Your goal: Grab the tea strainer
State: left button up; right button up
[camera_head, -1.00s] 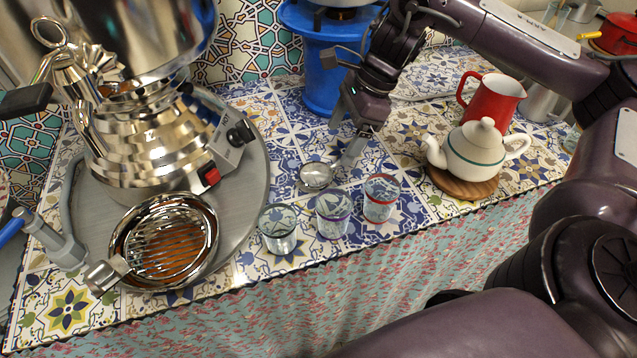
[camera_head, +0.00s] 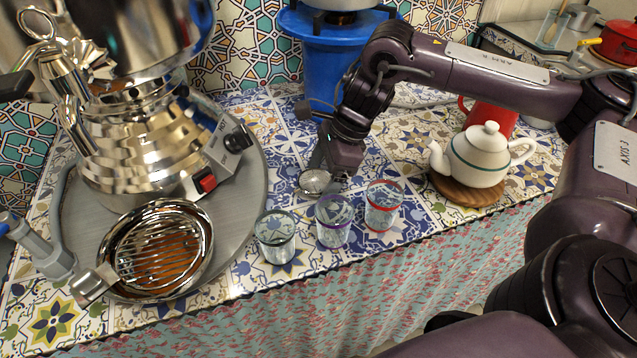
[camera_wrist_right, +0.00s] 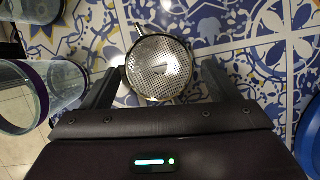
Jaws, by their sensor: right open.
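The tea strainer is a small round metal mesh bowl (camera_head: 313,182) on the patterned tiles, behind the glasses. In the right wrist view its mesh bowl (camera_wrist_right: 158,68) lies between the two fingers, with a short thin piece sticking out at the top left. In the head view the right gripper (camera_head: 326,170) partly hides the strainer. I cannot tell whether the fingers touch the tiles. My left gripper is not in view.
Three glasses stand close in front: green-rimmed (camera_head: 276,238), purple-rimmed (camera_head: 333,222) and red-rimmed (camera_head: 383,206). A white teapot (camera_head: 478,155) sits on a wooden coaster to the right. The samovar (camera_head: 135,150) and its tray (camera_head: 240,215) fill the left. A blue stand (camera_head: 325,65) is behind.

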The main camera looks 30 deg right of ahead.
jog(key=c, duration=1.1)
jog(key=shift+o, duration=0.2)
